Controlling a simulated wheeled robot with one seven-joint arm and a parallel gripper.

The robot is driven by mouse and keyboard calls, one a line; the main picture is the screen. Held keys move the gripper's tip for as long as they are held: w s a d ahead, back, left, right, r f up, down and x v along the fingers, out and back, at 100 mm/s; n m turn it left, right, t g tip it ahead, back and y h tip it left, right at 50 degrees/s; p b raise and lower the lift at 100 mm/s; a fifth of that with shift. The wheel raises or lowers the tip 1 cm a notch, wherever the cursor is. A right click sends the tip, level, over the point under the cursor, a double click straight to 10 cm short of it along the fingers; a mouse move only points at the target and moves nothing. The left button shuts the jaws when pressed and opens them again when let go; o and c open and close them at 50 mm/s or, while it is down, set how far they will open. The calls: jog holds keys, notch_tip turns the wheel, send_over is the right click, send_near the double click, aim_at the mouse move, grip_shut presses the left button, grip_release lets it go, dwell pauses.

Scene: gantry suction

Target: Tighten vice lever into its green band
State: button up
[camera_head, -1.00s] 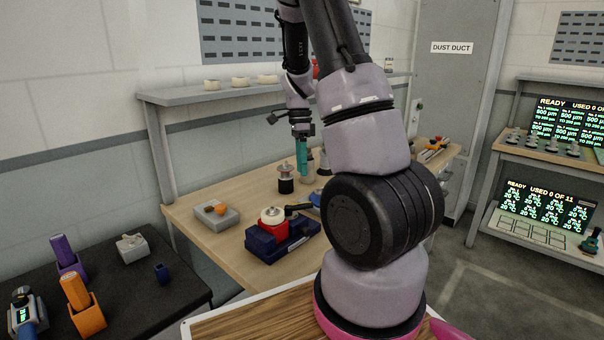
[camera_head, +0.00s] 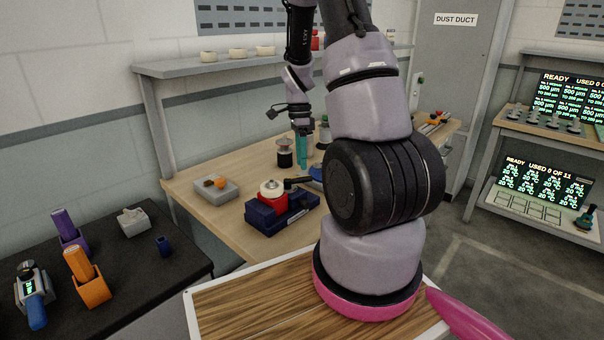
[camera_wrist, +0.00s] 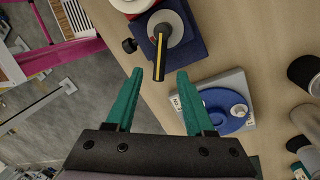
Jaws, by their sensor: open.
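The vice (camera_head: 282,215) stands on the wooden bench, with a navy base and a red body with a white top. Its black lever (camera_head: 299,181) sticks out to the right. In the wrist view the lever (camera_wrist: 161,55) has a yellow stripe and points down the picture from a grey disc on the navy base (camera_wrist: 190,42). My gripper (camera_wrist: 158,78) is open and empty, its teal fingers apart. The lever's end shows between and just beyond the fingertips, with no clear contact. In the head view my gripper (camera_head: 302,150) is above the bench behind the vice. I cannot make out a green band.
A blue round dish on a grey block (camera_wrist: 238,108) lies right of my fingers in the wrist view. A black cylinder (camera_head: 284,157) stands behind the vice. A grey block with an orange knob (camera_head: 217,188) is to its left. Bare bench lies between them.

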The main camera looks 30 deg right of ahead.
aim_at(300, 181)
jog(key=shift+s+a+f, duration=0.1)
jog(key=shift+s+f, duration=0.15)
jog(key=shift+f, duration=0.95)
jog(key=shift+s+a+f, duration=0.1)
jog(key=shift+s+f, duration=0.1)
jog(key=shift+f, duration=0.95)
grip_shut()
